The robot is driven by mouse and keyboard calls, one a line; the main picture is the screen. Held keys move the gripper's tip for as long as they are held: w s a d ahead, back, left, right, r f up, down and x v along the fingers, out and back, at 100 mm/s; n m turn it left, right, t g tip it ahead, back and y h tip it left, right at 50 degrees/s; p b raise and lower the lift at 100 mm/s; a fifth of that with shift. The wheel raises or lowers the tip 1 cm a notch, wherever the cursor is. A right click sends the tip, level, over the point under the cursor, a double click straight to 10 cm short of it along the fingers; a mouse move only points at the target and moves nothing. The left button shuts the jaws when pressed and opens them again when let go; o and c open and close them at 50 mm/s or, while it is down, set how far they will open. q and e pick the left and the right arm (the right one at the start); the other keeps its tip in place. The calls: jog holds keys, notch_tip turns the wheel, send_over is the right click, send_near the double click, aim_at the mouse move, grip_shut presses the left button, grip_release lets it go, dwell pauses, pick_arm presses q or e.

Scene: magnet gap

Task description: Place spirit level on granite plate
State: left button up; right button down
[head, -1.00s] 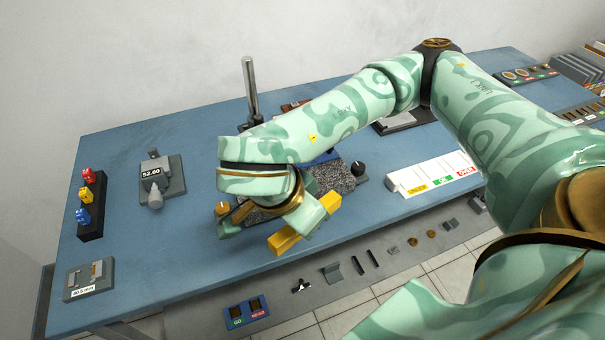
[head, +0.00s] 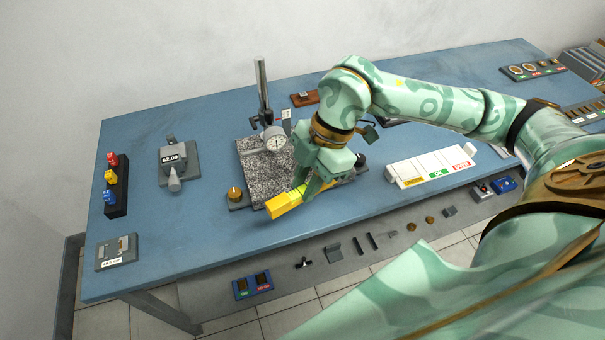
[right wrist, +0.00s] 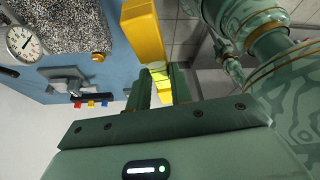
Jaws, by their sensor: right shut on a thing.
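The spirit level is a yellow bar (head: 285,204) in the grip of my right gripper (head: 310,190). It sticks out toward the lower left, in front of the granite plate's near edge; its height above the bench is hard to tell. In the right wrist view the level (right wrist: 143,32) runs up from between the shut jaws (right wrist: 157,85). The speckled grey granite plate (head: 262,176) lies on the blue bench, its right part hidden behind my right gripper and wrist. It also shows at the upper left of the right wrist view (right wrist: 75,22). My left gripper is not in view.
A dial gauge (head: 275,139) on a post stand (head: 262,85) rises over the plate's back. A brass knob (head: 235,194) sits at its left corner. A white labelled strip (head: 430,167) lies right; a digital gauge (head: 176,160) stands left.

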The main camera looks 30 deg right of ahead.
jog(key=shift+w+a+r+m+t, duration=0.15)
jog(key=shift+m+t, duration=0.25)
jog(key=shift+m, duration=0.7)
jog(key=shift+w+m, duration=0.25)
jog(key=shift+m, duration=0.05)
jog(key=w+d+f, duration=0.2)
jog(key=w+f, duration=0.1)
jog(key=w+d+f+b, duration=0.1)
jog(key=w+d+f, duration=0.1)
jog(key=w, duration=0.2)
jog(key=w+d+f+b, duration=0.1)
jog(key=w+d+f, duration=0.2)
jog(key=shift+w+f, duration=0.15)
jog(key=shift+f, duration=0.15)
jog(key=shift+w+d+f, duration=0.3)
jog(key=shift+w+f, duration=0.1)
jog(key=shift+f, duration=0.1)
notch_tip(320, 180, down, 4)
jog(key=shift+w+d+r+b, duration=0.1)
jog(key=shift+r+b, duration=0.15)
jog(key=shift+b, duration=0.25)
jog(key=c, duration=1.3)
grip_release()
jog(key=shift+o, duration=0.2)
jog(key=shift+r, duration=0.1)
